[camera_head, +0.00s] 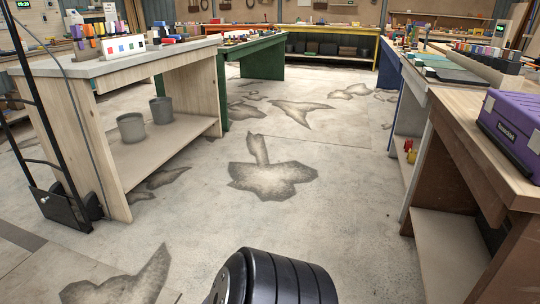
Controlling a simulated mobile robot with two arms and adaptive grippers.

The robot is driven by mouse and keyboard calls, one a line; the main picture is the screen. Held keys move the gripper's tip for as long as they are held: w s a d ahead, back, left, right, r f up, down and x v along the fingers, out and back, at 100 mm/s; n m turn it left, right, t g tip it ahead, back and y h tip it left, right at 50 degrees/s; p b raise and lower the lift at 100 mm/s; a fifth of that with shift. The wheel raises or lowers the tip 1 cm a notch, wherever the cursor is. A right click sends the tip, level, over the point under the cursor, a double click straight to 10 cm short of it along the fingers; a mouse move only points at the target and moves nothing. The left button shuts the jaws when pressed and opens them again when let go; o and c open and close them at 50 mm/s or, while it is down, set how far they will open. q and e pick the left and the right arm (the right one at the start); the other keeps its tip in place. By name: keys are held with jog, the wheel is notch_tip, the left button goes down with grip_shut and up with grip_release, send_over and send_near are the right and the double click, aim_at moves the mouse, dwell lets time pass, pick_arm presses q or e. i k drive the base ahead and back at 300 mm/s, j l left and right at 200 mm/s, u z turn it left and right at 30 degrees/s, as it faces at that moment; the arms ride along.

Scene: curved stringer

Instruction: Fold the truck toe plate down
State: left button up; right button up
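A black hand truck (42,120) stands upright at the left edge, beside the near wooden workbench. Its tall thin frame leans slightly, with a cable or thin rod running along it. At its foot a dark flat plate (58,208), apparently the toe plate, stands steeply against the frame rather than flat on the floor. A dark wheel (93,204) shows just right of the plate. Neither gripper is in view. A black ribbed rounded part of my own body shows at the bottom centre, well away from the truck.
The wooden workbench (150,62) has grey pots (131,127) on its lower shelf. A green bench (262,58) stands behind it. Another bench (470,120) with a purple case (512,133) lines the right. The stained concrete floor (300,225) between is clear.

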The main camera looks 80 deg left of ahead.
aim_at(58, 208)
jog(key=u, duration=4.35)
